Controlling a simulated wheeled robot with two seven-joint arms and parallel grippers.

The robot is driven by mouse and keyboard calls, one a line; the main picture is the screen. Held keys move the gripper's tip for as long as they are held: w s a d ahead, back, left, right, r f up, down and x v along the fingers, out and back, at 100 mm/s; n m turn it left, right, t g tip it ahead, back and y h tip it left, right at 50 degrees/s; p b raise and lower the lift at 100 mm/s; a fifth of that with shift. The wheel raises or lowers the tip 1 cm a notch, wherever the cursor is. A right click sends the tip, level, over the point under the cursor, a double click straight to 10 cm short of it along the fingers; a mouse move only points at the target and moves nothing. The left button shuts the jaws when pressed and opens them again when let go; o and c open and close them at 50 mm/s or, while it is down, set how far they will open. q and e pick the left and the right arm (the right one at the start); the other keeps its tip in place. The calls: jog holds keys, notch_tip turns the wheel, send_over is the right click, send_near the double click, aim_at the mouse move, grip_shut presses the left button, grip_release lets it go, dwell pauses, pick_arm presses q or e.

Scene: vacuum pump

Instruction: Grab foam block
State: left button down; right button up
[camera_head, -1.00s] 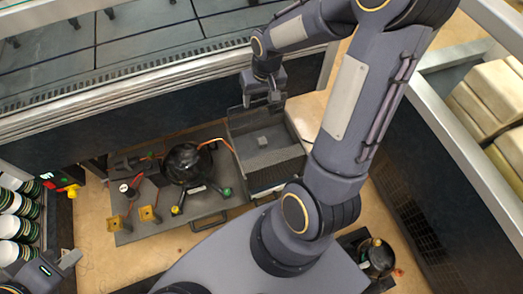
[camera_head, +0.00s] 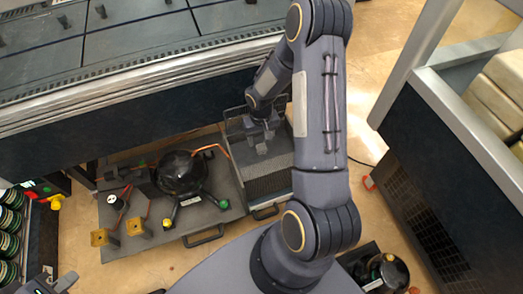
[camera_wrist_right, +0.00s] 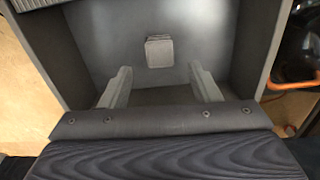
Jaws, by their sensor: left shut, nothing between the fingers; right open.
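The foam block looks like a small grey block (camera_wrist_right: 159,51) on the floor of a dark open-topped bin (camera_wrist_right: 83,45), seen in the right wrist view. In the head view the block is close to my right gripper (camera_head: 263,142), which hangs over the bin (camera_head: 229,142). In the wrist view the right gripper (camera_wrist_right: 160,88) is open and empty, its two fingers apart, with the block beyond the tips and roughly centred between them. My left gripper (camera_head: 65,281) shows only in part at the bottom left corner of the head view, shut and empty.
A black round pump (camera_head: 181,174) with an orange hose stands on a grey board (camera_head: 215,212) left of the bin. Yellow fittings (camera_head: 100,237) sit on that board. A dark cabinet with a metal edge (camera_head: 70,98) runs behind. Another black pump (camera_head: 385,275) is at lower right.

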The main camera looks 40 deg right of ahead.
aim_at(261, 145)
notch_tip(261, 145, down, 5)
jog(key=shift+w+b, duration=0.1)
jog(key=shift+b, duration=0.85)
jog(key=shift+c, duration=0.2)
jog(key=c, duration=1)
jog(key=shift+r, duration=0.1)
